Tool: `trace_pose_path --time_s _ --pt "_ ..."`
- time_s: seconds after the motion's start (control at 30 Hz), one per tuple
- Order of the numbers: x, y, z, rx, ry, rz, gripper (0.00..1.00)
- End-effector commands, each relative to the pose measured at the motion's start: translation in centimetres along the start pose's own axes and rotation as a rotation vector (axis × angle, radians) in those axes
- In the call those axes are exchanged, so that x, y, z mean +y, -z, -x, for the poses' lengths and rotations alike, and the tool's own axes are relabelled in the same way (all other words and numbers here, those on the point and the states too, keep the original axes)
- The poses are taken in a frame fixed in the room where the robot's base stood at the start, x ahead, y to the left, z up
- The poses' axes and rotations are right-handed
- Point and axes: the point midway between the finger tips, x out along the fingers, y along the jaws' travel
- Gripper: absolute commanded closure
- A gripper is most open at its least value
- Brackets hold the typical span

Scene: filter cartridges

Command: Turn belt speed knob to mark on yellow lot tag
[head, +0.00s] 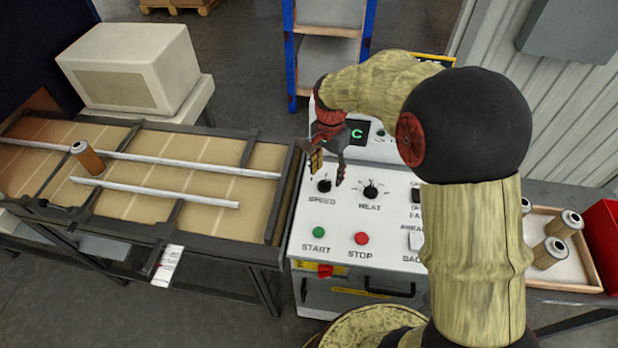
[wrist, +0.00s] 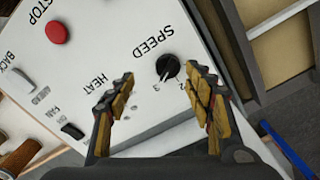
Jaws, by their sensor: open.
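The speed knob (head: 324,186) is a small black knob on the white control panel, above the SPEED label. In the wrist view the speed knob (wrist: 168,67) shows with the numbers 2 and 3 beside it; its exact setting is too small to read. My gripper (head: 329,172) points down over the panel at the knob. In the wrist view my gripper (wrist: 163,78) is open and empty, and the knob appears between the fingertips, closer to the right one. I cannot tell whether a finger touches it. No readable yellow lot tag shows.
The heat knob (head: 370,190) is close on the right. The green start button (head: 319,232) and red stop button (head: 361,238) sit below. The conveyor (head: 215,150) is on the left with one cartridge (head: 88,158). A tray (head: 575,283) of cartridges is at right.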

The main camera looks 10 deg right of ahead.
Motion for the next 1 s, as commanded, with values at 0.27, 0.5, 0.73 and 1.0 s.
trace_pose_path --time_s 0.27,0.5,0.73,1.0 --pt "-1.0 0.8 1.3 0.013 0.024 -0.277 0.48" --pt "-1.1 0.8 -0.8 0.012 0.023 -0.299 0.48" --pt "-1.1 0.8 -4.4 0.012 0.023 -0.298 0.48" --pt "-1.2 0.9 -6.3 0.013 0.026 -0.297 0.48"
